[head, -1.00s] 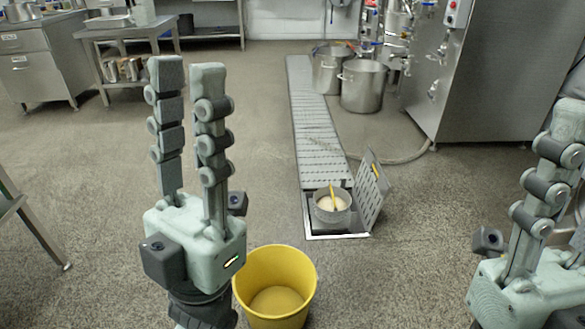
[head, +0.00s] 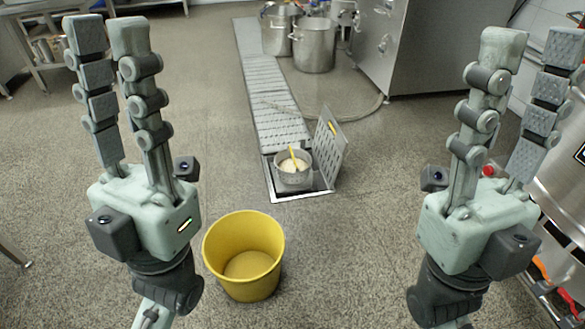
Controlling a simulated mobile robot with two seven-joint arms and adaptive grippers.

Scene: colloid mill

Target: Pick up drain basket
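The drain basket (head: 294,175) is a small grey round basket in the open drain pit in the floor. It holds pale material, and a yellow handle or tool (head: 292,157) shows in it. My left gripper (head: 97,36) is at the left, raised with fingers pointing up, well apart from the basket. My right gripper (head: 533,48) is at the right, also raised with fingers up. Both grippers have their fingers apart and hold nothing.
A yellow bucket (head: 245,275) stands on the floor in front of the pit. A perforated drain cover (head: 331,145) leans open at the pit's right. A slotted channel (head: 272,95) runs back toward steel pots (head: 314,45). A steel machine (head: 440,45) stands back right. Floor around the pit is mostly clear.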

